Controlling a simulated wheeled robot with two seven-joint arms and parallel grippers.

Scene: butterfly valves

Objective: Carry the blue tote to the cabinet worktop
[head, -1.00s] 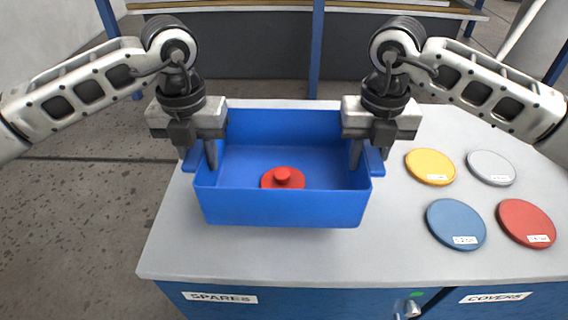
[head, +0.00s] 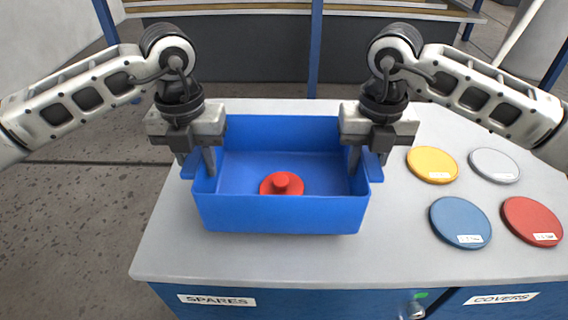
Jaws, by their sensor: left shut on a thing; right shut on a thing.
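The blue tote (head: 280,214) is over the left part of the grey cabinet worktop (head: 240,256). I cannot tell whether its base touches the worktop. A red round part with a knob (head: 282,184) lies inside the tote. My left gripper (head: 207,165) is shut on the tote's left side by its handle (head: 188,166). My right gripper (head: 356,163) is shut on the tote's right side by its handle (head: 374,168). The tote looks level. Its underside is hidden.
On the worktop to the right lie a yellow disc (head: 432,164), a grey disc (head: 494,165), a blue disc (head: 460,222) and a red disc (head: 532,221). The cabinet front has a SPARES label (head: 216,300) and a COVERS label (head: 500,298). Bare worktop lies in front of the tote.

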